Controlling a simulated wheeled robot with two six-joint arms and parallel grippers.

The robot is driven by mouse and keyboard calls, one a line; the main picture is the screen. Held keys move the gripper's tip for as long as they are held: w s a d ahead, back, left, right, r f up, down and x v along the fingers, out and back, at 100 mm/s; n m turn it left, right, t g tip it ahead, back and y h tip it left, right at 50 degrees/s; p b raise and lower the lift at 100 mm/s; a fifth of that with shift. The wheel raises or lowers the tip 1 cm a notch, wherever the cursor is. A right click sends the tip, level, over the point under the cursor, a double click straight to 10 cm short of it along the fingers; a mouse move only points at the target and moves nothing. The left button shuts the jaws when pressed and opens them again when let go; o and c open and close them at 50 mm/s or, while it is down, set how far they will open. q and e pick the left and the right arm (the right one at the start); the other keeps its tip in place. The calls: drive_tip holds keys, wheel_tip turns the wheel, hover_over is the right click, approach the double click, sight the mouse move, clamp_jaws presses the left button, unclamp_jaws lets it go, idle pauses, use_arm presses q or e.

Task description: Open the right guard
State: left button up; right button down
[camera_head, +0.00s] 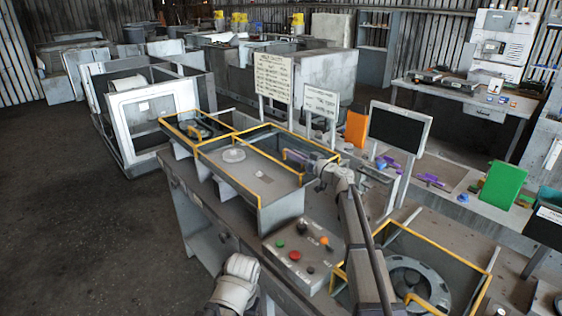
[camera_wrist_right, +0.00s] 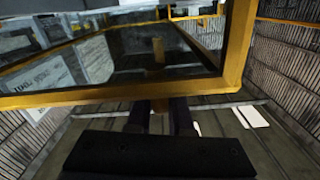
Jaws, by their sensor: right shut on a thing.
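The guard (camera_head: 262,198) in the middle of the bench has a yellow frame and a clear pane. In the right wrist view its yellow frame (camera_wrist_right: 120,95) and pane fill the upper part. My right gripper (camera_wrist_right: 160,118) is shut on a small yellow handle (camera_wrist_right: 159,104) at the frame's lower bar. In the head view my right gripper (camera_head: 296,158) is at the right side of that guard, and my arm partly covers the frame there. I cannot tell whether the guard is raised at all. My left gripper does not show; only a pale arm part shows at the bottom.
A control box (camera_head: 303,258) with several coloured buttons stands in front of the guard. A second yellow-framed enclosure (camera_head: 448,243) with a round housing is at the lower right. A monitor (camera_head: 398,130) and sign boards (camera_head: 273,78) stand behind. Open floor lies at the left.

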drive_tip(key=shift+w+d, duration=0.85)
drive_tip(key=shift+d, duration=0.3)
drive_tip(key=c, duration=0.8)
unclamp_jaws()
drive_tip(key=shift+c, duration=0.2)
drive_tip(key=v, duration=0.7)
drive_tip(key=shift+s+d, duration=0.2)
drive_tip(key=shift+s, duration=0.15)
